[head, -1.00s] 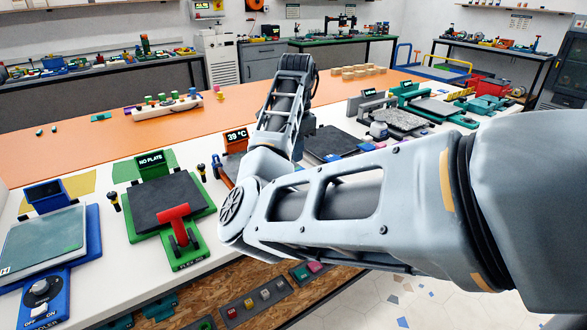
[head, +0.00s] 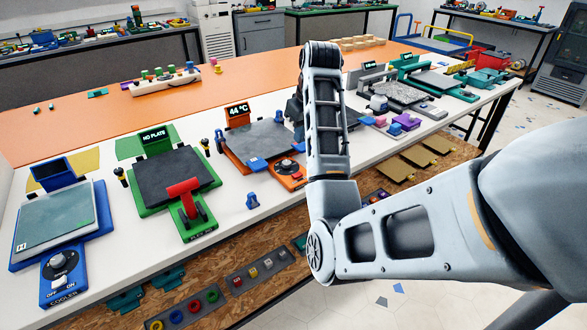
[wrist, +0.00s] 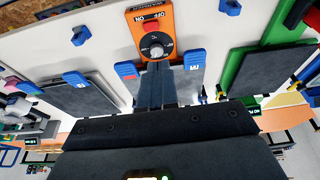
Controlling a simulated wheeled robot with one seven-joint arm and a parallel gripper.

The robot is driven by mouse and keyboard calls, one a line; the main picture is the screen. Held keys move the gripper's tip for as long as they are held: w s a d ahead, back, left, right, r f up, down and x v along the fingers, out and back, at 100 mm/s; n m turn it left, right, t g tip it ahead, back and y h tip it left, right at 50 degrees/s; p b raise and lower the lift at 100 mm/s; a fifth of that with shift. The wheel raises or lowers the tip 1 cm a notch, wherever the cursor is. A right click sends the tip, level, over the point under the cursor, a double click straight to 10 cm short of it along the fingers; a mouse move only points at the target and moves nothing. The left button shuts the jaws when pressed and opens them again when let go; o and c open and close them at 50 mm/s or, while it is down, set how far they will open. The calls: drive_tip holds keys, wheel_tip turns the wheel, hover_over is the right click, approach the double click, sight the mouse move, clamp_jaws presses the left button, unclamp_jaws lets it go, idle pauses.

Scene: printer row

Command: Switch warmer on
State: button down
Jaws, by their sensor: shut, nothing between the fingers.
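The orange warmer (head: 234,150) stands on the white bench in the head view, with a grey top plate and a lit display (head: 237,110) reading 44 °C. In the wrist view its orange front panel (wrist: 133,42) appears upside down. The panel carries a round dial (wrist: 156,46) and a red switch (wrist: 151,25) beside OFF and ON lettering. I cannot tell which way the switch is tipped. My gripper (wrist: 155,84) is shut and empty, with its dark fingers over the warmer plate and pointing toward the dial. In the head view my arm largely hides the fingers.
A green press (head: 150,221) with a red handle and a blue cooler (head: 102,240) stand to the left. Pink and purple blocks (head: 405,122) lie to the right. Lower shelves hold button strips.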

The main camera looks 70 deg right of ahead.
drive_tip(key=p, duration=0.1)
approach(293, 176)
drive_tip(key=x, duration=0.5)
drive_tip(key=shift+w+d, duration=0.15)
drive_tip(key=shift+w, duration=0.15)
drive_tip(key=shift+f, duration=0.7)
